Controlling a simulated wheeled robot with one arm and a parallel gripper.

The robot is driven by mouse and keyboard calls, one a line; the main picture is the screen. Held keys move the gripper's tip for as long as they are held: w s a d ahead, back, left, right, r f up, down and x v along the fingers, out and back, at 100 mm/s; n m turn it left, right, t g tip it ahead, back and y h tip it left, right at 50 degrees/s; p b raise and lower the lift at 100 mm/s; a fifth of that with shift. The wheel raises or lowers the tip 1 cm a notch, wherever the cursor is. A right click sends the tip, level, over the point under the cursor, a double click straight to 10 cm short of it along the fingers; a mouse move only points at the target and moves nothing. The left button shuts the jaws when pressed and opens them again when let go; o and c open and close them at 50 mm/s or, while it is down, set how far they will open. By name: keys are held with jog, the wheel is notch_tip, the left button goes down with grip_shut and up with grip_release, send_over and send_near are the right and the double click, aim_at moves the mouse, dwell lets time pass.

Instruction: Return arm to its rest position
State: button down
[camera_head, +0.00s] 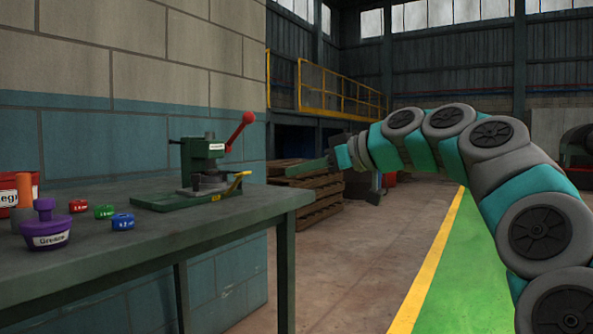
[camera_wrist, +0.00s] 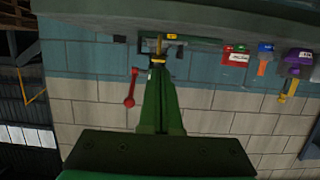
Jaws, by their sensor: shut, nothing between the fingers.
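My arm (camera_head: 465,135) reaches in from the right edge of the head view and arches over to the left. My gripper (camera_head: 290,171) is at its end, its green fingers pointing left toward the workbench. The fingertips are in open air just right of the press. In the wrist view, which is upside down, my gripper (camera_wrist: 157,66) shows its two green fingers together, with nothing seen between them. The fingers partly cover the press there.
A green press (camera_head: 205,160) with a red-knobbed lever (camera_head: 247,118) stands on the workbench (camera_head: 255,222). A purple grease pot (camera_head: 46,228) and red, green and blue small pieces sit left of it. Wooden pallets (camera_head: 313,190) are behind. The green floor lane (camera_head: 465,275) looks clear.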

jog(key=s+a+f+m+g+h+p, duration=0.2)
jog(key=s+a+f+g+p, duration=0.1)
jog(key=s+f, duration=0.5)
jog(key=s+a+f+m+g+h+p, duration=0.1)
jog(key=s+a+f+g+h+p, duration=0.15)
jog(key=s+f, duration=0.5)
jog(key=s+d+f+m+g+h+p, duration=0.2)
jog(key=s+d+f+m+h, duration=0.1)
jog(key=s+d+f, duration=0.4)
jog(key=s+d+f+m+g+h+p, duration=0.2)
jog(key=s+d+f, duration=0.5)
jog(key=s+f, duration=0.6)
jog(key=s+m+g+h, duration=0.1)
jog(key=s+m+h, duration=0.1)
jog(key=s, duration=0.4)
jog(key=shift+s+d+p, duration=0.15)
jog(key=shift+p, duration=0.25)
jog(key=shift+f+g, duration=0.1)
jog(key=shift+g, duration=0.15)
